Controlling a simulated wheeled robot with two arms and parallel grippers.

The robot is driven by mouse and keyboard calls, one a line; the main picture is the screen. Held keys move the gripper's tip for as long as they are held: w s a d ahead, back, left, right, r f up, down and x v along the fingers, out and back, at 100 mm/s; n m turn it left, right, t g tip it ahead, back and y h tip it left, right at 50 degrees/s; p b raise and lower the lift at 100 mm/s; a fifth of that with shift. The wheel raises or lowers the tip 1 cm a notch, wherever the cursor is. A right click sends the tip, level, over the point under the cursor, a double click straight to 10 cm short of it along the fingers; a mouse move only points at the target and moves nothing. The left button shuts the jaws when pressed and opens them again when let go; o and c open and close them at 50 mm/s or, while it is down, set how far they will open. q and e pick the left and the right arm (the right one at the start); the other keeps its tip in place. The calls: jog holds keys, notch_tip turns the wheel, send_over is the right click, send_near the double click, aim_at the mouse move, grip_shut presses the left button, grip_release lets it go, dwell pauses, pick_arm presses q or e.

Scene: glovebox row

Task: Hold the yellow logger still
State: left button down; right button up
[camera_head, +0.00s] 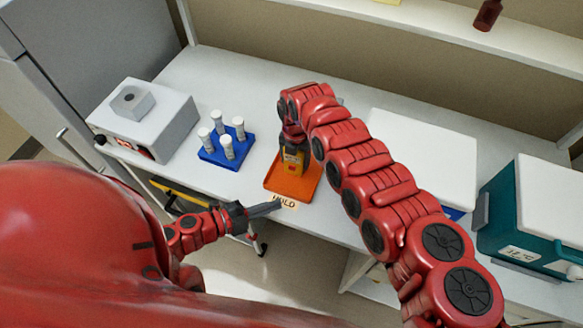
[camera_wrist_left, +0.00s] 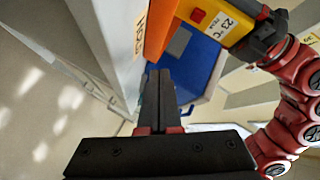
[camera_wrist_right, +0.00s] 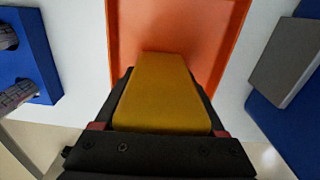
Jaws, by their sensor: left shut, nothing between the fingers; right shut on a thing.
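The yellow logger (camera_head: 293,160) stands on the orange tray (camera_head: 291,190) near the table's front edge. My right gripper (camera_head: 292,138) comes down on it from above and is shut on it. In the right wrist view the logger (camera_wrist_right: 163,95) fills the space between the fingers, with the orange tray (camera_wrist_right: 180,25) beyond. In the left wrist view the logger (camera_wrist_left: 213,20) shows a "23 °C" label and a red button. My left gripper (camera_head: 279,206) is shut and empty, in front of the table edge near the "HOLD" label (camera_head: 284,202), apart from the logger.
A blue rack (camera_head: 226,158) with several white-capped vials stands left of the tray. A white device (camera_head: 145,118) is further left. A white-lidded box (camera_head: 420,155) and a teal cooler (camera_head: 535,215) stand to the right. A shelf (camera_head: 440,25) runs above the back.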

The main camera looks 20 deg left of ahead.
pick_arm(q)
jog(key=shift+w, duration=0.1)
send_near(299, 170)
jog(key=shift+w+d+f, duration=0.25)
jog(key=shift+w+d, duration=0.1)
jog(key=shift+d, duration=0.2)
jog(key=shift+w+d+f, duration=0.25)
jog(key=shift+w+d, duration=0.05)
jog(key=shift+d, duration=0.3)
jog(key=shift+w+d+f, duration=0.3)
jog(key=shift+w+d, duration=0.05)
jog(key=shift+d, duration=0.2)
dwell(0.8)
jog(key=shift+w, duration=0.4)
jog(key=shift+w, duration=0.5)
dwell(0.6)
jog(key=shift+s, duration=0.95)
jog(key=shift+s, duration=0.1)
